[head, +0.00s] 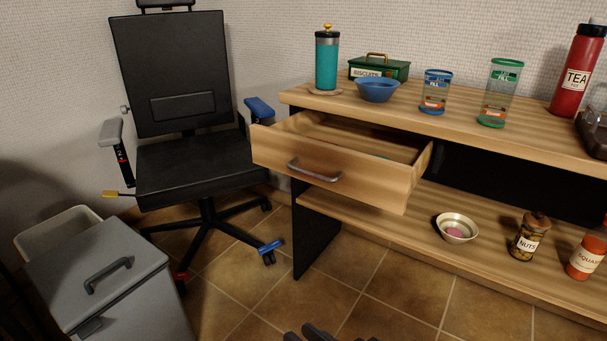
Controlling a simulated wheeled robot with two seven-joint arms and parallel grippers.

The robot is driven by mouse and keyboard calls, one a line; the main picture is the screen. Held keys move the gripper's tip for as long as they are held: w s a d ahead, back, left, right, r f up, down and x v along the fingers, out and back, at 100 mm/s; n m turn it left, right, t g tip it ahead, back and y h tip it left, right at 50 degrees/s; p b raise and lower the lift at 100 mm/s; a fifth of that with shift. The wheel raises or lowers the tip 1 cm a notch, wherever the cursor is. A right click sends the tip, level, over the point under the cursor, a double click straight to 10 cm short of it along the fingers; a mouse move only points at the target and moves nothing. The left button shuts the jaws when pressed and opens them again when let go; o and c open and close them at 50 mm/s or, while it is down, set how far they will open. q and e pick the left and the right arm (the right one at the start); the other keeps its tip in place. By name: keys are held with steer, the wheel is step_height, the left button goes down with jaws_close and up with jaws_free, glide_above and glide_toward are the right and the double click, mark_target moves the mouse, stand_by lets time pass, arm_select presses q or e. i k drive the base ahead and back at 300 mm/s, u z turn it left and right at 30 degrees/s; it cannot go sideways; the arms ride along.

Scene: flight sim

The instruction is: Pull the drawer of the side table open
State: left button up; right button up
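The wooden side table (375,222) stands at the right with a top and a lower shelf. Its drawer (400,180) is pulled out well past the table front, so its open inside shows. A bit of something teal lies inside; most of it is hidden by the drawer front. The grey bar handle (314,172) is on the drawer front, with nothing touching it. My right gripper (310,333) shows only as dark tips at the bottom edge, below and apart from the drawer; its opening is unclear. My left gripper is not in view.
A black office chair (190,165) stands left of the drawer, its armrest close to it. A grey lidded box (105,275) is at lower left. A teal canister (327,62), blue bowl (377,91) and glasses stand on top. Tiled floor before the table is clear.

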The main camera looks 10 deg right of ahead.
mark_target(348, 169)
steer(key=k, duration=0.65)
steer(key=u, duration=0.45)
steer(key=i, duration=1.35)
steer(key=z, duration=0.9)
